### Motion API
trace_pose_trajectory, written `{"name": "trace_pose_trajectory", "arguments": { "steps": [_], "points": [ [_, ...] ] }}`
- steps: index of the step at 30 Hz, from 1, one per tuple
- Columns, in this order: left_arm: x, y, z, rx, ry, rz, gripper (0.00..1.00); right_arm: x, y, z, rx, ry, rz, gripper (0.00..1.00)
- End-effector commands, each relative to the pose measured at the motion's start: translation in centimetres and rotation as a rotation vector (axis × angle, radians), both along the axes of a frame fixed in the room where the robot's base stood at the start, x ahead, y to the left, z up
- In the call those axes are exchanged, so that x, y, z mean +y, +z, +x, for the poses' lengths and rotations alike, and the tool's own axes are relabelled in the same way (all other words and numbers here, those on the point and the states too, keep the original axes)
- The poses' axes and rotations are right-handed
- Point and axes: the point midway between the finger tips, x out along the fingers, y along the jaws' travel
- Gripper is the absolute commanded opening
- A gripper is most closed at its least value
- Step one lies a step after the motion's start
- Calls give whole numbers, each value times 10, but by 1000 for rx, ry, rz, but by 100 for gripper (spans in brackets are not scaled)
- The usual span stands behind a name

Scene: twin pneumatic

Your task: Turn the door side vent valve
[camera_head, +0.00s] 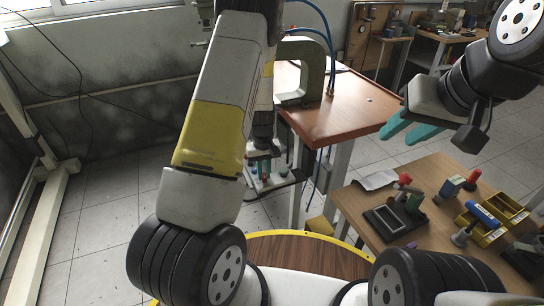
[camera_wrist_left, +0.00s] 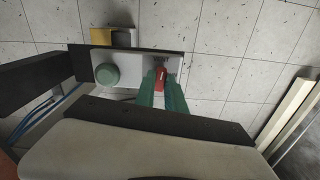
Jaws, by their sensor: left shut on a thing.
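The vent valve is a small red handle (camera_wrist_left: 161,76) on a light panel (camera_wrist_left: 128,64) in the left wrist view, with dark lettering above it. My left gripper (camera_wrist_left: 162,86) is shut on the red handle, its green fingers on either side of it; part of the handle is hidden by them. In the head view my left gripper (camera_head: 262,166) reaches down to the panel low beside the wooden table, and the handle cannot be made out there. My right gripper (camera_head: 407,127) has its fingers apart, empty, over the floor near the right-hand bench.
A round green knob (camera_wrist_left: 107,75) sits on the panel left of the handle. A wooden table (camera_head: 345,108) with a grey C-shaped frame (camera_head: 313,68) stands close to my left arm. A bench (camera_head: 358,205) with several tools and parts is at right. Blue hoses hang near the table.

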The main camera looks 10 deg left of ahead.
Motion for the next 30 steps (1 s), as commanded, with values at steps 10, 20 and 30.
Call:
{"name": "trace_pose_trajectory", "arguments": {
  "steps": [10,20,30],
  "points": [
    [0,1,1,-4,140,0,0,0,0,0,0,0,0,36],
    [0,1,2,-4,166,0,0,0,0,0,0,0,0,36],
    [0,1,1,-4,165,0,36,0,0,0,0,0,0,36]
  ]
}}
